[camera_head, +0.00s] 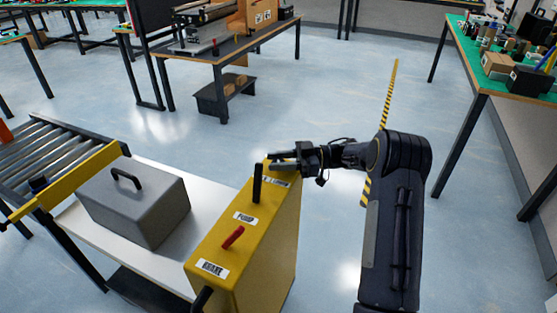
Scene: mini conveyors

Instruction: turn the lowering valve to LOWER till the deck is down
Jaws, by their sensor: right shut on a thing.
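A yellow control box (283,230) stands at the lower middle with labels on its top. The far label (279,182) is partly covered and hard to read; the middle one (245,218) seems to read PUMP and the near one (212,268) BRAKE. My right gripper (283,164) is at the far end of the box top, shut on the lowering valve, which its fingers hide. How far the valve is turned cannot be seen. A white deck (180,268) lies left of the box and carries a grey case (140,200) with a black handle. My left gripper is out of view.
A black upright lever (257,184), a red lever (232,237) and another black lever (202,297) stand on the box. A roller conveyor (50,150) with a yellow bar is at left. Open floor lies beyond; a green-topped table (480,70) stands at right.

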